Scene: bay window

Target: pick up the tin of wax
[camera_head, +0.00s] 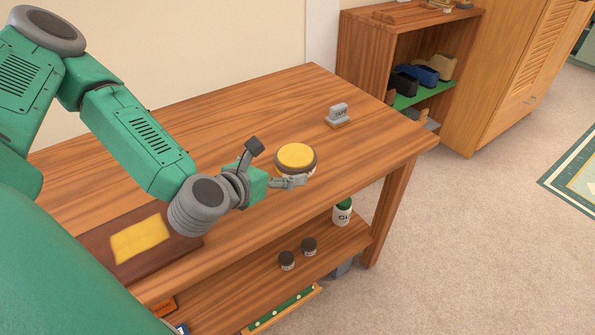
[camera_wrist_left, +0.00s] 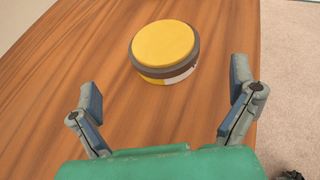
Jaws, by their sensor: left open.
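The tin of wax (camera_head: 296,157) is a short round tin with a yellow top, a dark band and a pale lower side. It stands flat on the wooden table. In the left wrist view the tin (camera_wrist_left: 164,50) lies ahead of my left gripper (camera_wrist_left: 165,95), roughly centred between the open fingers. The fingers are apart from it, with bare wood between them. In the head view my left gripper (camera_head: 274,168) is beside the tin, to its left and near side, and one finger overlaps its lower edge. My right gripper does not show.
A small grey stand (camera_head: 339,115) is further back on the table (camera_head: 260,105). A brown board with a yellow patch (camera_head: 140,239) lies near left. A bookcase (camera_head: 362,60) stands behind.

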